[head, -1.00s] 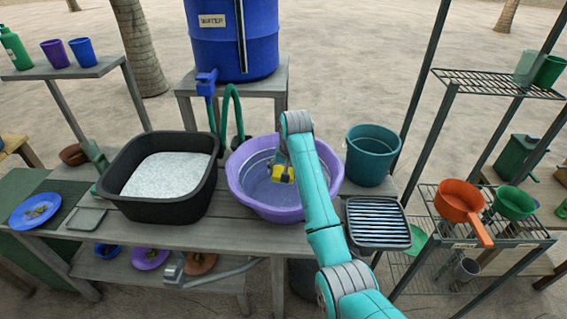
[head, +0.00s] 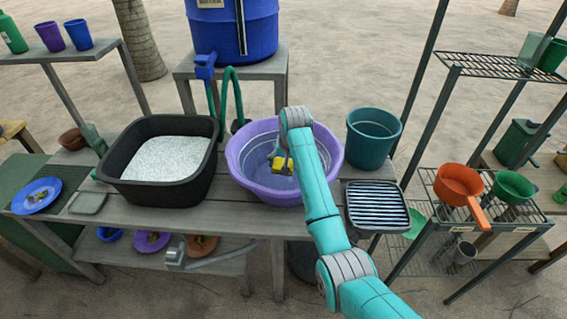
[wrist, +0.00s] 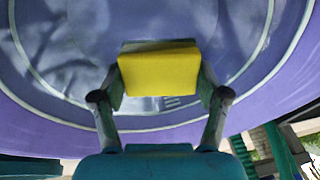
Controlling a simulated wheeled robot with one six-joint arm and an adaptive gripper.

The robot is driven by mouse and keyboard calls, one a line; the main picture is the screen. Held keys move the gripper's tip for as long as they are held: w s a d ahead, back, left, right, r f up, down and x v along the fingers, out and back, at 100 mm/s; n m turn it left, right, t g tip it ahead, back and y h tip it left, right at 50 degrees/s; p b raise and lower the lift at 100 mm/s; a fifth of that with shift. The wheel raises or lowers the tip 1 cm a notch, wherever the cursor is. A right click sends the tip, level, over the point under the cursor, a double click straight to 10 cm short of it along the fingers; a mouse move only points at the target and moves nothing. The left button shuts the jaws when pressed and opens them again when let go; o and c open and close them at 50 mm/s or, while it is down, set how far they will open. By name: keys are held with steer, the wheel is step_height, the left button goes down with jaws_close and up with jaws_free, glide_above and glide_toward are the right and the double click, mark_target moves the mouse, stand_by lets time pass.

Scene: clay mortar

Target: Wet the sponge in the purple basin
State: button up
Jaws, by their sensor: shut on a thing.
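The purple basin (head: 240,168) stands on the grey wooden bench, right of the black tub. My gripper (head: 280,163) reaches down inside the basin and is shut on the yellow sponge (head: 284,165). In the wrist view, the yellow sponge (wrist: 160,70) sits between the two fingers of my gripper (wrist: 160,82), with the basin's inner wall (wrist: 285,75) curving around it. A pale, reflective surface shows in the basin. I cannot tell whether the sponge touches it.
A black tub (head: 120,180) of white material stands left of the basin. A teal bucket (head: 372,140) and a slatted rack (head: 376,207) stand on the right. A blue water barrel (head: 222,32) with a tap stands behind. A wire shelf (head: 500,78) is at the far right.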

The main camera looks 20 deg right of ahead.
steer(key=shift+r, duration=0.15)
stand_by(0.3)
step_height(320, 180, up, 11)
steer(key=shift+r, duration=0.2)
stand_by(0.6)
